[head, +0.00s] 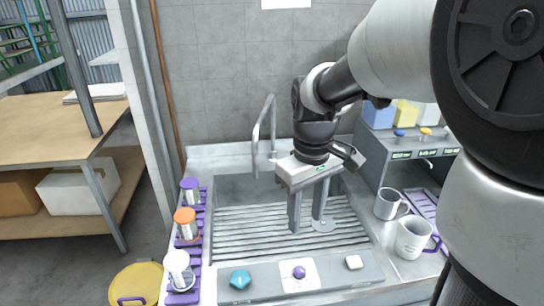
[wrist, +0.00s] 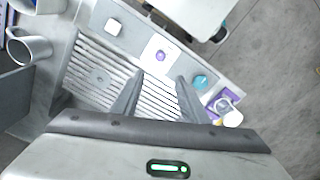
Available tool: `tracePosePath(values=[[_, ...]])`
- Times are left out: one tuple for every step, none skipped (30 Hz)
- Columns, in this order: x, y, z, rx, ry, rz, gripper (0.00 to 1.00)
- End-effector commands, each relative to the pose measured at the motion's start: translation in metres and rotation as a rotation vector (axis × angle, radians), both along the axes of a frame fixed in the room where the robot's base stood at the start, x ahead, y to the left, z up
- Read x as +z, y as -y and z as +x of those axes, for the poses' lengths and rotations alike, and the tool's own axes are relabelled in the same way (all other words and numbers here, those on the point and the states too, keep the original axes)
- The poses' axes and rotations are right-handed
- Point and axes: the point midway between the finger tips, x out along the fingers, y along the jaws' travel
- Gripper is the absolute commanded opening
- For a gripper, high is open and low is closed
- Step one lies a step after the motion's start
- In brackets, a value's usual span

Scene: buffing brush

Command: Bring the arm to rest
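My arm comes in from the right in the head view, and my gripper (head: 307,224) points down over the ribbed sink tray (head: 240,225). Its two fingers are apart with nothing between them. In the wrist view, my gripper (wrist: 157,88) also shows open and empty, with the ribbed tray behind the fingers. The fingers' exact height above the tray is hard to tell.
Front ledge: a teal piece (head: 240,279), a purple knob (head: 299,272) and a white block (head: 354,262). Left: a purple rack (head: 196,254) with capped containers. Right: two mugs (head: 390,204) (head: 413,238) and a shelf unit (head: 372,160). A faucet (head: 257,130) stands behind.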

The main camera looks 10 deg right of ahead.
Motion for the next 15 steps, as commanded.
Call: tracePosePath(values=[[0.011,0.000,-0.004,-0.014,0.023,-0.002,0.40],[0.018,0.000,-0.008,-0.027,0.039,-0.003,0.40],[0.029,0.000,-0.014,-0.051,0.068,-0.004,0.40],[0.037,0.000,-0.020,-0.071,0.091,-0.004,0.40],[0.047,0.000,-0.027,-0.094,0.117,-0.003,0.40],[0.059,0.000,-0.036,-0.128,0.157,-0.001,0.40],[0.068,0.000,-0.044,-0.156,0.188,0.003,0.40],[0.075,0.000,-0.052,-0.185,0.216,0.009,0.40],[0.085,0.000,-0.062,-0.220,0.255,0.017,0.40],[0.091,0.000,-0.069,-0.246,0.283,0.025,0.40],[0.096,0.000,-0.076,-0.271,0.309,0.033,0.40],[0.102,0.000,-0.085,-0.302,0.342,0.046,0.40],[0.106,0.000,-0.090,-0.324,0.365,0.054,0.40],[0.109,0.000,-0.095,-0.343,0.385,0.063,0.40],[0.112,0.000,-0.102,-0.367,0.409,0.076,0.40]])
